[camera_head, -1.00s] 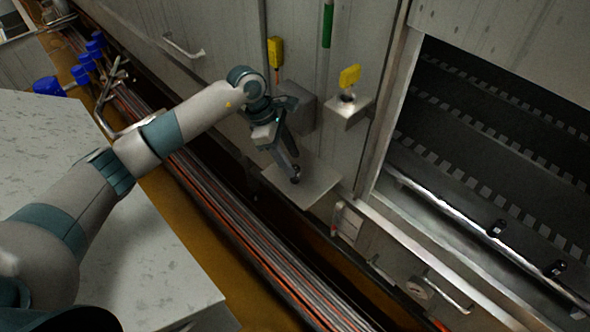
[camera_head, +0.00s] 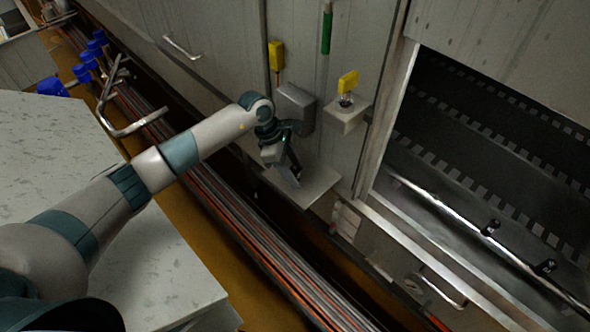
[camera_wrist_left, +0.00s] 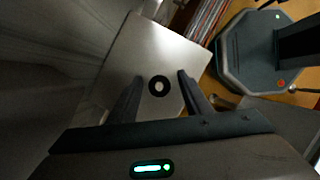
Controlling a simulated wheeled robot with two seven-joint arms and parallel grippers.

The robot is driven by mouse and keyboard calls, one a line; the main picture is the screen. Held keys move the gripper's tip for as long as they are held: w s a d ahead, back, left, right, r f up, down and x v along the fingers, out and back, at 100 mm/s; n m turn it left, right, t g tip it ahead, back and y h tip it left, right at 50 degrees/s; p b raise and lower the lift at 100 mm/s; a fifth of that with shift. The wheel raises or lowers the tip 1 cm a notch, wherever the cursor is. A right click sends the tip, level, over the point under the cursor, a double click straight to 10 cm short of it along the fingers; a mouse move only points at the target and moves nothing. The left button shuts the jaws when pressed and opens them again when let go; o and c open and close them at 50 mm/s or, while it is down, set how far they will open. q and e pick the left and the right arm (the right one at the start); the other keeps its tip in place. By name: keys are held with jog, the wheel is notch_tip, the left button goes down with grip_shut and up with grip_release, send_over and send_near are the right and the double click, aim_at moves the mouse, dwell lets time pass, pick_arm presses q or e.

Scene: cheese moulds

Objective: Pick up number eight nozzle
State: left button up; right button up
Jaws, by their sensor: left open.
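A small dark nozzle, seen as a black ring with a pale centre in the left wrist view (camera_wrist_left: 159,86), stands on a flat metal shelf (camera_head: 318,187). The shelf also fills the middle of the left wrist view (camera_wrist_left: 150,45). No number can be read on the nozzle. My left gripper (camera_head: 293,176) points down over the shelf, open. In the left wrist view its fingers (camera_wrist_left: 160,78) are on either side of the nozzle with gaps, and nothing is held. In the head view the gripper largely hides the nozzle. My right gripper is not in view.
A grey box (camera_head: 294,108) is on the wall behind the gripper. A small bracket (camera_head: 347,117) with a yellow-tagged item stands to the right. Pipes (camera_head: 240,215) run below the shelf.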

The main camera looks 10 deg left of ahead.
aim_at(295, 168)
pick_arm(q)
jog(key=shift+f, duration=0.15)
dwell(0.3)
jog(key=c, duration=1.1)
jog(key=shift+c, duration=0.2)
notch_tip(295, 168, up, 9)
jog(key=b, duration=0.3)
jog(key=shift+b, duration=0.3)
jog(key=shift+r, duration=0.55)
